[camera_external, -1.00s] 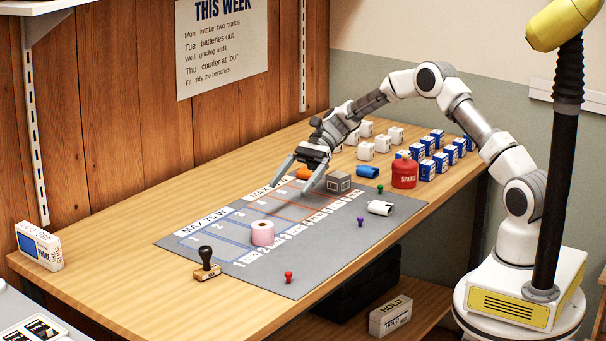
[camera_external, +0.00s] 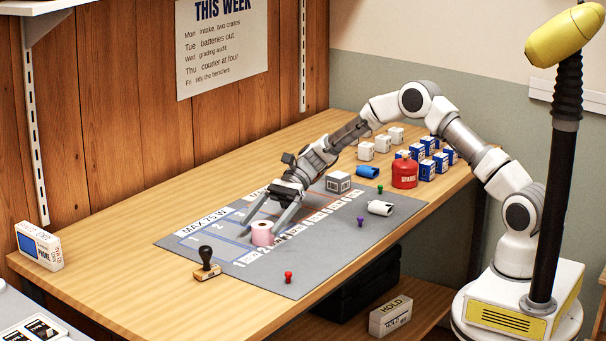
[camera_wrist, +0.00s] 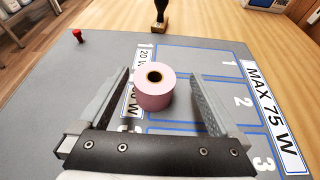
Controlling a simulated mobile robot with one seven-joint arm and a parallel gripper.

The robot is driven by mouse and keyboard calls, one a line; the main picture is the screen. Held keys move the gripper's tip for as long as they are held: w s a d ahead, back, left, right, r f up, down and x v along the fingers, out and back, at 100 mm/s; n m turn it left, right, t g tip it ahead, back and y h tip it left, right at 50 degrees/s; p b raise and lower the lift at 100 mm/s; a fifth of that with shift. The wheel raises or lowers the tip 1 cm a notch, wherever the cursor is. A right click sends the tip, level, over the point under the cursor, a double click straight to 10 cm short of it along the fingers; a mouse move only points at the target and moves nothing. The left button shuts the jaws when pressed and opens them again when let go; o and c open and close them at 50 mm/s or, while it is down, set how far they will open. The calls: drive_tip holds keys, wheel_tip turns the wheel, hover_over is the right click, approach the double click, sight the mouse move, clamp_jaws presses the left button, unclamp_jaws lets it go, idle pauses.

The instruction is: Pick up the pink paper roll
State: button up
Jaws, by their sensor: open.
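The pink paper roll (camera_external: 262,234) stands upright on the grey mat (camera_external: 300,280), near the mat's front left part. In the wrist view the roll (camera_wrist: 154,88) shows its dark core hole facing up. My gripper (camera_external: 262,230) is open and low over the mat, with its fingers reaching to the roll. In the wrist view the roll lies between the two fingers of my gripper (camera_wrist: 164,80), nearer the left finger. A gap shows between the roll and the right finger. I cannot tell whether the left finger touches the roll.
A black-handled stamp (camera_external: 207,264) stands left of the mat, and a red pin (camera_external: 288,277) stands on its front part. A grey cube (camera_external: 338,182), a blue cylinder (camera_external: 367,172), a white cylinder (camera_external: 380,208) and a red canister (camera_external: 404,174) stand to the right.

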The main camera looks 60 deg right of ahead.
sight(256, 235)
drive_tip(key=x, duration=0.1)
drive_tip(key=b+x, duration=0.1)
drive_tip(key=x, duration=0.3)
drive_tip(key=shift+s+d+f+b, duration=0.15)
drive_tip(key=shift+s+f+b, duration=0.05)
drive_tip(key=shift+s+b, duration=0.15)
drive_tip(key=c, duration=1.5)
